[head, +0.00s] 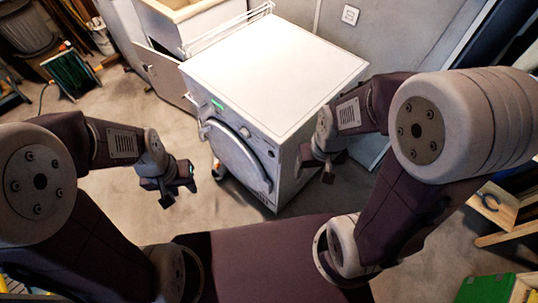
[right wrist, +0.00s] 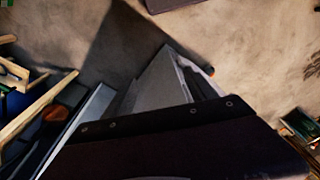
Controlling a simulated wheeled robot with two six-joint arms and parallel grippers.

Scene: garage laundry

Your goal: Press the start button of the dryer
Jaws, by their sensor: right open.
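The white dryer (head: 275,62) stands in the middle of the head view, its front turned to the lower left. Its front panel carries a lit green display (head: 218,104), a round knob (head: 245,132) and small marks near the right end. Which of these is the start button is too small to tell. The round door (head: 235,160) looks shut. My right gripper (head: 327,170) is open and empty, in front of the dryer's right side in the picture. My left gripper (head: 172,190) hangs left of the dryer front, apart from it, with no object visible in it.
A cabinet with a sink (head: 190,12) stands behind the dryer. A wire rack (head: 228,30) is along the dryer's back edge. A wooden piece (head: 492,207) and a green box (head: 485,289) are at the right.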

